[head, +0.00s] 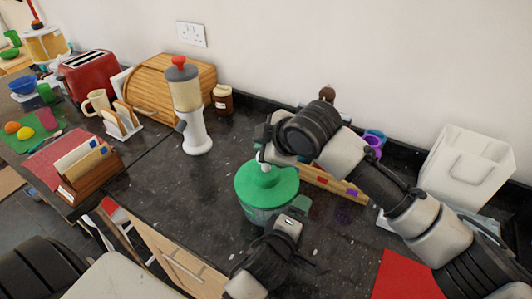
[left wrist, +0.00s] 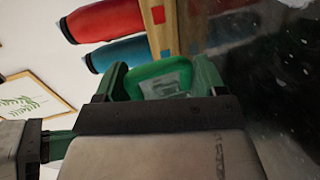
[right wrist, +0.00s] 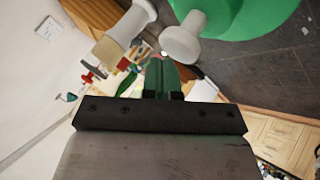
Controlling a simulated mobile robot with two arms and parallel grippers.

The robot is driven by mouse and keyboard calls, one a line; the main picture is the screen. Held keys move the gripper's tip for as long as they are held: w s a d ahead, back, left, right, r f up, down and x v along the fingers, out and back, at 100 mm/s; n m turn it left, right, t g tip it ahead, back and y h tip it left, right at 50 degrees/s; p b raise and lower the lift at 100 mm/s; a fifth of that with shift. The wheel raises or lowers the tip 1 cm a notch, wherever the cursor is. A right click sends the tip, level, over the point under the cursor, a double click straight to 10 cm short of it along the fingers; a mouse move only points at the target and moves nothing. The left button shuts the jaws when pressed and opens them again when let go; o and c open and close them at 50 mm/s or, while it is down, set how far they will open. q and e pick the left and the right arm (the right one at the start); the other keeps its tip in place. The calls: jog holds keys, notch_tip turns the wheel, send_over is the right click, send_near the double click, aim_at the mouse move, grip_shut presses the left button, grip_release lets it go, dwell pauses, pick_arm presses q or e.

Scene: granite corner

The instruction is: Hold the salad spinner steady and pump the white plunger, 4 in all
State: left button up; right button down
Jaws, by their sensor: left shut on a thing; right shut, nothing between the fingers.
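The salad spinner stands on the dark granite worktop, with a green lid (head: 254,189) over a clear bowl. Its white plunger (head: 266,167) stands up at the middle of the lid, and its round white knob (right wrist: 182,42) shows in the right wrist view. My left gripper (head: 299,207) is at the spinner's right side, shut on its green side handle (left wrist: 162,78). My right gripper (head: 263,153) is shut and empty, fingers pointing down close over the plunger. In the right wrist view the fingertips (right wrist: 160,66) are beside the knob; I cannot tell whether they touch.
A wooden holder (head: 345,190) with coloured squares lies behind the spinner, partly hidden by my right arm. A white bin (head: 462,168) stands at the right and a red mat (head: 405,279) at the front right. A white dispenser (head: 195,130) stands left. Bare worktop lies left of the spinner.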

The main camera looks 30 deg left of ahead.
jog(key=shift+r, duration=0.45)
jog(key=shift+r, duration=0.1)
jog(key=shift+s+r, duration=0.15)
jog(key=shift+r, duration=2.3)
dwell(0.6)
jog(key=shift+r, duration=0.4)
jog(key=r, duration=0.3)
jog(key=shift+s, duration=0.25)
jog(key=shift+f, duration=0.1)
jog(key=shift+w+f, duration=0.15)
jog(key=shift+f, duration=2.05)
jog(key=shift+w+f, duration=0.1)
jog(key=shift+f, duration=2.05)
